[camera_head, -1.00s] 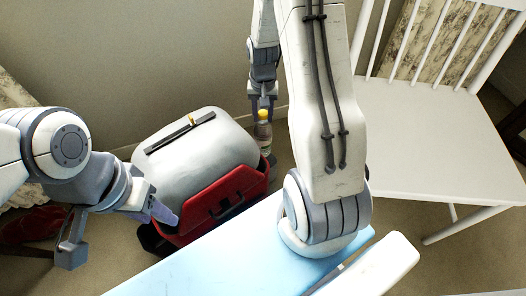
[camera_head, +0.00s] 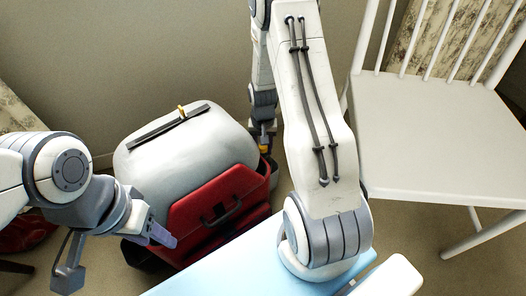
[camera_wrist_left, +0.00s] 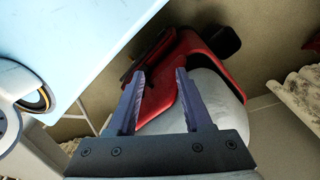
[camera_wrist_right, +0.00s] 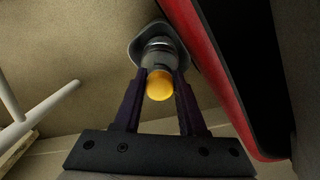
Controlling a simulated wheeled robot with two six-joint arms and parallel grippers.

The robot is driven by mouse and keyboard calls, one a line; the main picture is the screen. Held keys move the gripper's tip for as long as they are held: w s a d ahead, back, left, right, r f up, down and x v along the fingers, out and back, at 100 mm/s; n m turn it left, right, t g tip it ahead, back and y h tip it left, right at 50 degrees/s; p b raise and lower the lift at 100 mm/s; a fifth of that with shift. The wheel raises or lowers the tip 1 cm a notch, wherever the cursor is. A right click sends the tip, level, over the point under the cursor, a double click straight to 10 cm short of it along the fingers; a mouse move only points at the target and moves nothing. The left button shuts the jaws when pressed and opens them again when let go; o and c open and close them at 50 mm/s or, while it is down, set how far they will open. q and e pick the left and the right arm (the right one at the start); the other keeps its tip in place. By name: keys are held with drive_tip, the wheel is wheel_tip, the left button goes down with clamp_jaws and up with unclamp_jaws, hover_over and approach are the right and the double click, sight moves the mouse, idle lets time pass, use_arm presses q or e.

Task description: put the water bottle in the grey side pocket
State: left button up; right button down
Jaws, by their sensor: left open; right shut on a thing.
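The water bottle (camera_wrist_right: 158,58) has an orange-yellow cap and stands roughly upright between my right gripper's fingers (camera_wrist_right: 161,76). In the head view, my right gripper (camera_head: 263,138) is at the suitcase's right side, with mostly the bottle's cap (camera_head: 264,150) showing. The grey side pocket (camera_head: 273,172) is on that side; its rim (camera_wrist_right: 137,48) surrounds the bottle's lower part in the right wrist view. How deep the bottle sits is hidden. My left gripper (camera_head: 160,236) is open and empty at the suitcase's front left; its fingers (camera_wrist_left: 159,73) show beside the red front.
The suitcase has a red front (camera_head: 210,212) and a rounded grey-white body (camera_head: 180,150). A white chair (camera_head: 435,140) stands right. A light blue surface (camera_head: 235,270) lies in front. The wall is close behind the suitcase.

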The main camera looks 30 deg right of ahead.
drive_tip(key=shift+f, duration=0.1)
drive_tip(key=shift+c, duration=2.3)
unclamp_jaws()
wheel_tip(320, 180, up, 12)
drive_tip(key=p, duration=0.8)
